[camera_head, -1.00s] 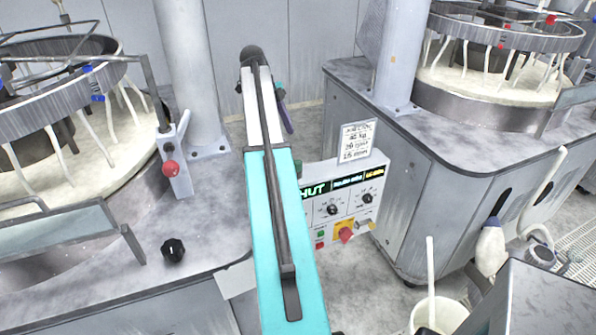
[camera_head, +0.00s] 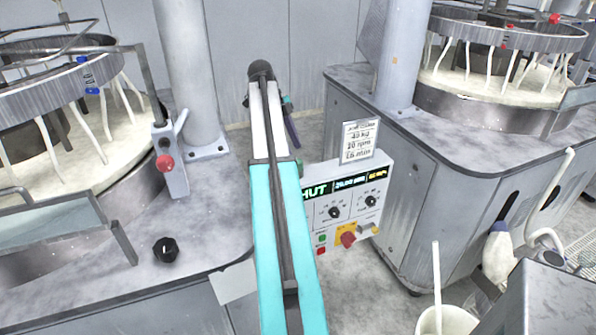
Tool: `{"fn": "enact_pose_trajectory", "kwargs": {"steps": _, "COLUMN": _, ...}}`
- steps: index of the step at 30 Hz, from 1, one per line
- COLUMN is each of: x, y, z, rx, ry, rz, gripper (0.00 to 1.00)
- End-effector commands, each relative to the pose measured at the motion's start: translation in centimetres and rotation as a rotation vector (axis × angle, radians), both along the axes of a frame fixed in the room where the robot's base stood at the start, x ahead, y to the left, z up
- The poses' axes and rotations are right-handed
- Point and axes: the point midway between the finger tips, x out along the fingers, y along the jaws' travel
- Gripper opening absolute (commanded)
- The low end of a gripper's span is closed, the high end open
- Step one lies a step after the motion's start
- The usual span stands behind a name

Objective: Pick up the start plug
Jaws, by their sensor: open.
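A black lobed knob (camera_head: 165,249) sits on the grey bench top at lower left, beside the left machine; I cannot tell for sure that it is the start plug. A control panel (camera_head: 343,210) with a lit display, dials and coloured buttons stands right of my arm. A red knob (camera_head: 347,238) on a yellow patch is at its lower edge. My arm reaches up the middle of the view, left of the panel and right of the black knob. Its far end is mostly behind the arm links, and I cannot make out my gripper's jaws.
The left machine's platen (camera_head: 130,170) has a metal ring with white hoses above it. Another machine (camera_head: 490,150) is at right. A white bucket (camera_head: 447,320) with a stick stands at lower right. Floor shows between the machines.

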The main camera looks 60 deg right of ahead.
Motion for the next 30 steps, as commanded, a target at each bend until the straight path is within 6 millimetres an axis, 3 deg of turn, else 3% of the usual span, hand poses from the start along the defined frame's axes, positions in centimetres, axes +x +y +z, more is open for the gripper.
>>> {"fn": "enact_pose_trajectory", "kwargs": {"steps": 17, "x": -0.4, "y": 0.0, "z": -0.6, "rx": 0.001, "ry": 0.000, "rz": -0.001, "gripper": 0.46}}
{"fn": "enact_pose_trajectory", "kwargs": {"steps": 30, "x": -1.9, "y": 0.1, "z": -4.3, "rx": 0.001, "ry": 0.001, "rz": -0.004, "gripper": 0.46}}
